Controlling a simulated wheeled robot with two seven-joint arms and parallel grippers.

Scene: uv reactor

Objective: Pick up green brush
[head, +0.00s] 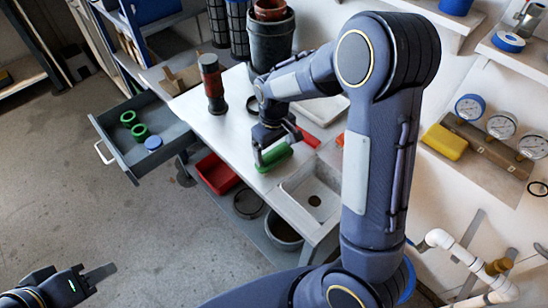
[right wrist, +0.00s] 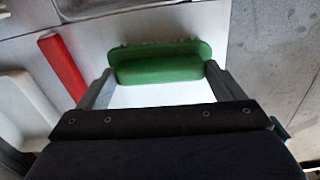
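The green brush (head: 274,157) lies on the white table top, just left of the sink. It also shows in the right wrist view (right wrist: 160,65), lying crosswise ahead of the fingers, with its bristles on the far side. My right gripper (head: 276,146) is low over the brush. In the right wrist view its two fingers are spread wide, with their tips near the two ends of the brush's body; whether they touch it I cannot tell. My left gripper (head: 98,275) is out over the floor at lower left, far from the table. Its finger opening is unclear.
A red bar (right wrist: 63,66) lies beside the brush. The sink (head: 316,192) is to the right. A red and black bottle (head: 212,84) stands at the table's left edge. An open drawer (head: 137,145) with green and blue rings juts out left. A red bin (head: 217,173) sits below.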

